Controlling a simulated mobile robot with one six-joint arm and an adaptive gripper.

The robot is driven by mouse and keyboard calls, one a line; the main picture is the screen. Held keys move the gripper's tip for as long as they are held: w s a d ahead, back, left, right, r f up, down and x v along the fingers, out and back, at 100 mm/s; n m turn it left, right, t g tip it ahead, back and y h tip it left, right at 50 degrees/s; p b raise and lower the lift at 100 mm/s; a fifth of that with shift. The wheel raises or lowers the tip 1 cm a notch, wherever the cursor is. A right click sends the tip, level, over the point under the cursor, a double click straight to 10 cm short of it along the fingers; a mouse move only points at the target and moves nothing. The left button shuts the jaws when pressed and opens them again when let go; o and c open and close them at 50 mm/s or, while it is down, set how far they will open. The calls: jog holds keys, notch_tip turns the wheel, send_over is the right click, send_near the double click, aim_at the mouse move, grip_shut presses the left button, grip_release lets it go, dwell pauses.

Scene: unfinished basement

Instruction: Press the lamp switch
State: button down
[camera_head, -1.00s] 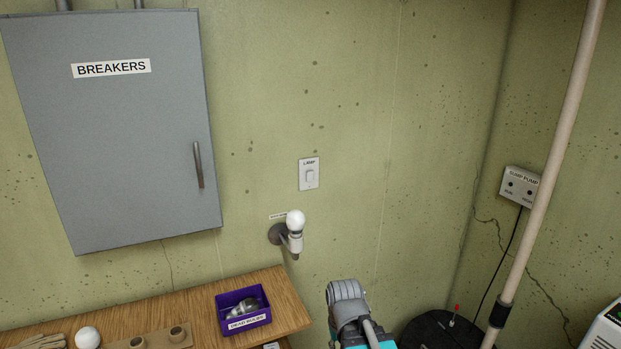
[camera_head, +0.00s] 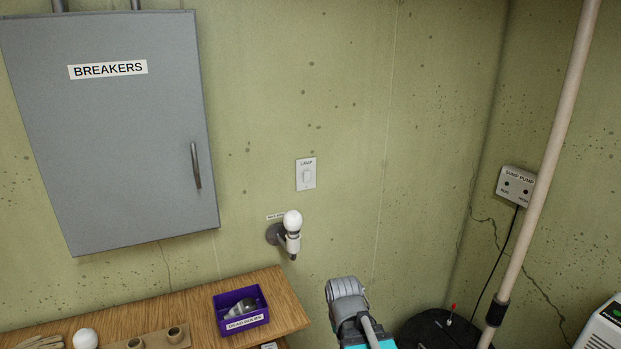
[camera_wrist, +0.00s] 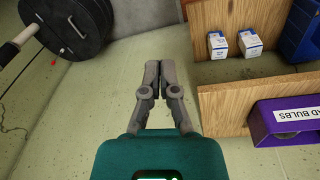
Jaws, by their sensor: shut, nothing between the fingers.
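The lamp switch (camera_head: 306,174) is a white plate with a rocker, labelled LAMP, on the green wall right of the breaker cabinet. Below it a white bulb (camera_head: 292,220) sits in a wall socket (camera_head: 293,243). In the wrist view my gripper (camera_wrist: 159,66) is shut and empty, pointing toward the wall and floor beside the wooden bench. The switch is not in the wrist view.
The wooden bench (camera_head: 210,296) at lower left holds a purple dead-bulbs bin (camera_head: 241,322) and a loose bulb (camera_head: 84,339). The grey breaker cabinet (camera_head: 110,180) is at left. A pale pipe (camera_head: 553,160) and a black round lid (camera_wrist: 72,22) stand at right. Wall around the switch is clear.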

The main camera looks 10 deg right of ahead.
aim_at(308, 174)
jog(key=w+d+r+n+t+h+p, duration=0.1)
jog(key=w+d+r+n+t+h, duration=0.1)
jog(key=w+d+r+t, duration=0.3)
jog(key=w+d+r+n+t+h+p, duration=0.1)
jog(key=w+r+t, duration=0.15)
jog(key=w, duration=0.55)
jog(key=w+d+r+n+t+h+p, duration=0.1)
jog(key=w+d+r+n+t+h, duration=0.15)
jog(key=w+r, duration=0.3)
jog(key=w+a+r+n+t+y+p, duration=0.1)
jog(key=w+a+r+n+t+y, duration=0.2)
jog(key=w+r+n+y, duration=0.1)
jog(key=w+a+r+n+t+y+p, duration=0.1)
jog(key=w+a+r+n+t+y, duration=0.2)
jog(key=r+n+y, duration=0.4)
jog(key=shift+w+a+r+n+t, duration=0.3)
jog(key=shift+w+r+n+t, duration=0.7)
jog(key=shift+n, duration=1.15)
jog(key=shift+w+r, duration=0.15)
jog(key=shift+w, duration=0.1)
jog(key=shift+w, duration=0.15)
jog(key=p+x, duration=0.1)
jog(key=x, duration=0.6)
jog(key=p+x, duration=0.1)
jog(key=x, duration=0.5)
jog(key=shift+w+a, duration=0.25)
jog(key=shift+w, duration=0.1)
